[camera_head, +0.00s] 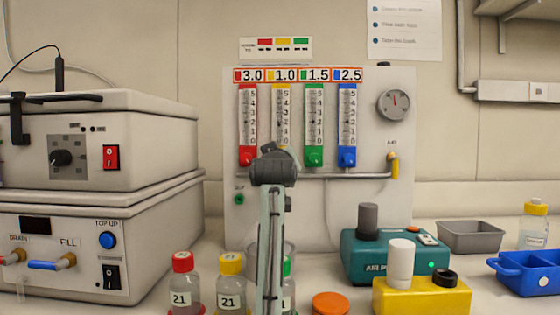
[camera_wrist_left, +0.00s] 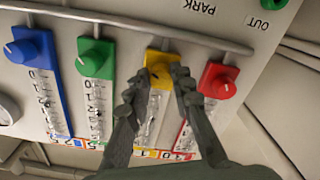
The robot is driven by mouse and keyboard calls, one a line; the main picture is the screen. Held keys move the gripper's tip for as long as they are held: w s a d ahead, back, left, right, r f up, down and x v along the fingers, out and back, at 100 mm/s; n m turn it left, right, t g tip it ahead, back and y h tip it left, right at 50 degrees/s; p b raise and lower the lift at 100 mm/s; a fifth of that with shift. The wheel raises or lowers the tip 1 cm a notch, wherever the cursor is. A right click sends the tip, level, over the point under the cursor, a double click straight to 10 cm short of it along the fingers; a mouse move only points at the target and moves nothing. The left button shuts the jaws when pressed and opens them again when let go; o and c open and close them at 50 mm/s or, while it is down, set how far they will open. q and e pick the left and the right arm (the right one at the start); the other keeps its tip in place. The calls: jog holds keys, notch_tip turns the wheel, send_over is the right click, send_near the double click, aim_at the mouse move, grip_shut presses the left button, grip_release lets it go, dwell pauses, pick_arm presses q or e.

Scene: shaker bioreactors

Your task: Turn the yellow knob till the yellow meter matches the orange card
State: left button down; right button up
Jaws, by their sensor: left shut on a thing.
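The yellow knob (camera_wrist_left: 160,60) sits at the bottom end of the yellow meter (camera_wrist_left: 149,118), which also shows in the head view (camera_head: 281,108). My left gripper (camera_wrist_left: 160,82) has one fingertip on each side of this knob and is shut on it. In the head view my left gripper (camera_head: 272,158) hides the knob and the meter's lower end. The orange card (camera_head: 298,75) is a strip above the meters; its yellow field reads 1.0. The float's exact level in the yellow meter is too small to tell. My right gripper is not in view.
The red knob (camera_wrist_left: 218,80) and green knob (camera_wrist_left: 95,58) are close on either side; the blue knob (camera_wrist_left: 22,50) is farther. A pipe (camera_wrist_left: 130,18) runs along the panel by the knobs. Bottles (camera_head: 231,287) and a teal pump (camera_head: 390,256) stand below.

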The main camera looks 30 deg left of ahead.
pick_arm(q)
jog(key=n, duration=0.9)
jog(key=shift+d, duration=0.1)
jog(key=shift+n, duration=0.4)
jog(key=c, duration=1.3)
grip_release()
